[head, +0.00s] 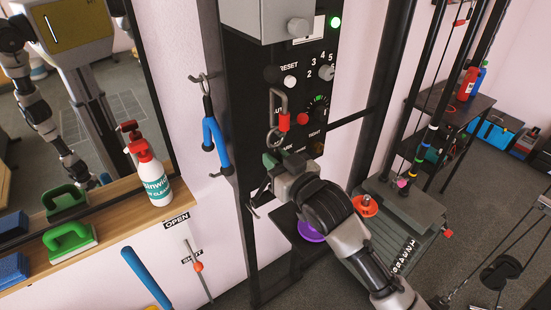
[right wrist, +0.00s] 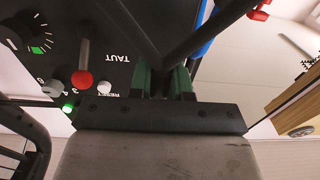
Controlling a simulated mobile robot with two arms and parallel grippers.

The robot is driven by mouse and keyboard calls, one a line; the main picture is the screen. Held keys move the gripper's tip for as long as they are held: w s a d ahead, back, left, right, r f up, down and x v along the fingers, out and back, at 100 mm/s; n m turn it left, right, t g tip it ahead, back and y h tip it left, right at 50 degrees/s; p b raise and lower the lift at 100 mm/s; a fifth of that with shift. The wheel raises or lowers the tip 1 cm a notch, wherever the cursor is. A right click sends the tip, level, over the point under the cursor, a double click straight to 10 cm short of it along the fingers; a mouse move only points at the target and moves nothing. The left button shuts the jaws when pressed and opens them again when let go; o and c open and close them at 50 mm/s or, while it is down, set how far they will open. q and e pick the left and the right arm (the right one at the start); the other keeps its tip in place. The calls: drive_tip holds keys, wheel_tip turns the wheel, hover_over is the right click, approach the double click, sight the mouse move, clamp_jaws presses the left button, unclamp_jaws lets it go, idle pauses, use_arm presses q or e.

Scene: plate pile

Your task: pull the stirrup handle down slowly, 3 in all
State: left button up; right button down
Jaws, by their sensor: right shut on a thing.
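The dark stirrup handle shows in the right wrist view (right wrist: 205,34) as two dark bars meeting in a V between green fingertips. My right gripper (head: 281,160) is in front of the black machine column, just below a metal clip (head: 278,103) and ring. In the right wrist view my right gripper (right wrist: 164,82) is shut on the handle where the bars meet. In the head view the gripper and wrist hide most of the handle. The black panel (head: 300,52) has a lit green lamp, a RESET button and a red-knobbed lever. My left gripper is not in view.
A blue-handled item (head: 215,138) hangs on a hook left of the column. A wooden shelf (head: 110,221) holds a spray bottle (head: 151,172) and green brushes (head: 69,239). Purple (head: 310,231) and orange (head: 365,206) discs sit low by the frame. A mirror reflects me at left.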

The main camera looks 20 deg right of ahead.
drive_tip(key=shift+f+b, duration=0.55)
drive_tip(key=shift+f, duration=0.85)
drive_tip(key=shift+f+b, duration=0.65)
drive_tip(key=shift+f, duration=0.6)
drive_tip(key=shift+f+b, duration=0.65)
drive_tip(key=shift+f, duration=0.55)
